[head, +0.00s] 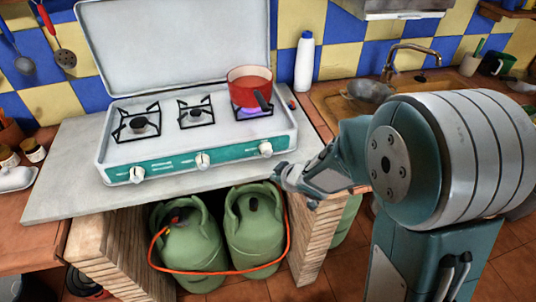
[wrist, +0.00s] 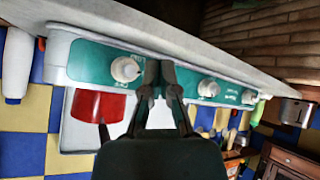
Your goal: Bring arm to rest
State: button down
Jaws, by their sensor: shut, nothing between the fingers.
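My gripper (head: 281,174) is at the front right corner of the stove, a little below and right of the right knob (head: 265,148). In the wrist view, my gripper (wrist: 160,66) is shut and empty in front of the teal stove panel (wrist: 175,78). Its fingers appear beside the knob (wrist: 125,69) nearest the red pot. Whether they touch the panel cannot be told. My arm reaches in from the right, bent and low.
The white stove (head: 200,165) has its lid up. A red pot (head: 249,77) sits over a bluish flame on the right burner. A white bottle (head: 304,62) stands behind. Green gas cylinders (head: 254,235) stand beneath the counter slab (head: 60,180). A sink tap (head: 410,50) is at the back right.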

jog(key=s+d+r+m+h, duration=0.3)
jog(key=d+r, duration=0.3)
jog(key=s+d+r+m+h, duration=0.3)
jog(key=d+r, duration=0.3)
jog(key=r, duration=0.1)
jog(key=s+d+r+m+g, duration=0.1)
jog(key=s+r+m, duration=0.1)
jog(key=s, duration=0.6)
jog(key=s+r+m+g, duration=0.1)
jog(key=s+r+m, duration=0.1)
jog(key=s, duration=0.7)
jog(key=shift+s+d+r+m+y, duration=0.2)
jog(key=shift+d+r+m+y, duration=0.2)
jog(key=shift+r, duration=0.05)
